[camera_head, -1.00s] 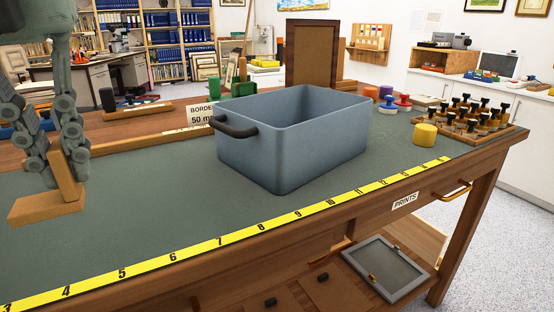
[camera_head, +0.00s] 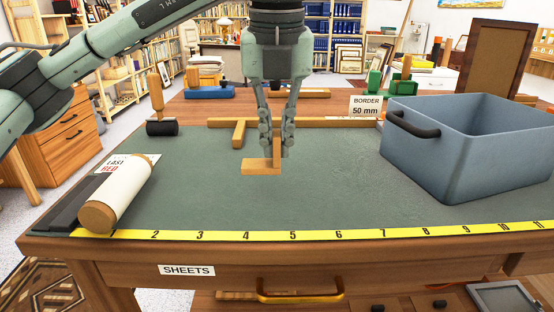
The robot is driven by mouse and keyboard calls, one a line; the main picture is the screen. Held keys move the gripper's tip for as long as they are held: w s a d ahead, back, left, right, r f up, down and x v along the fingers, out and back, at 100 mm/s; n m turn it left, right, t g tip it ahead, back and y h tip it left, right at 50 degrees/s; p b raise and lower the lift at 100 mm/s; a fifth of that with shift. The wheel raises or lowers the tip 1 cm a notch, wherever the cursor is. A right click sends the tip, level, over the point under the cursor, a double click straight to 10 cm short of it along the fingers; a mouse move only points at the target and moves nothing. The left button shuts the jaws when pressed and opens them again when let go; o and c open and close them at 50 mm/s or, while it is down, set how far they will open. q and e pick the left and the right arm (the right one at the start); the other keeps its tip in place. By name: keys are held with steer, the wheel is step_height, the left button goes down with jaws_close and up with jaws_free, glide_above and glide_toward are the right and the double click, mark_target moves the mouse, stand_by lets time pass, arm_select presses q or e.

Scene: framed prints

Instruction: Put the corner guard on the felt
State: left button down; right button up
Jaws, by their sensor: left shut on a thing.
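The corner guard (camera_head: 262,167) is a light wooden L-shaped piece with a flat foot and an upright part. My left gripper (camera_head: 276,140) points down from above and is shut on its upright part. The fingers hide some of that part. The felt (camera_head: 330,190) is the dark green sheet covering the tabletop. The guard is over its middle, low down; I cannot tell whether its foot touches the felt. My right gripper is not in view.
A blue-grey bin (camera_head: 460,155) stands on the felt at right. A paper roll (camera_head: 118,195) lies at left. A yellow ruler strip (camera_head: 340,234) runs along the front edge. A wooden rail (camera_head: 330,122) lies behind the guard. Felt around the guard is clear.

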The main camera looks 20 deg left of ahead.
mark_target(276, 163)
arm_select(q)
steer(key=shift+f, duration=0.35)
step_height(276, 163, down, 3)
steer(key=shift+f, duration=0.15)
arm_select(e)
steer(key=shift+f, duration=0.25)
arm_select(q)
steer(key=shift+f, duration=0.1)
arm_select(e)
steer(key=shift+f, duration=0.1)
arm_select(q)
steer(key=shift+f, duration=0.1)
steer(key=c, duration=1.6)
jaws_free()
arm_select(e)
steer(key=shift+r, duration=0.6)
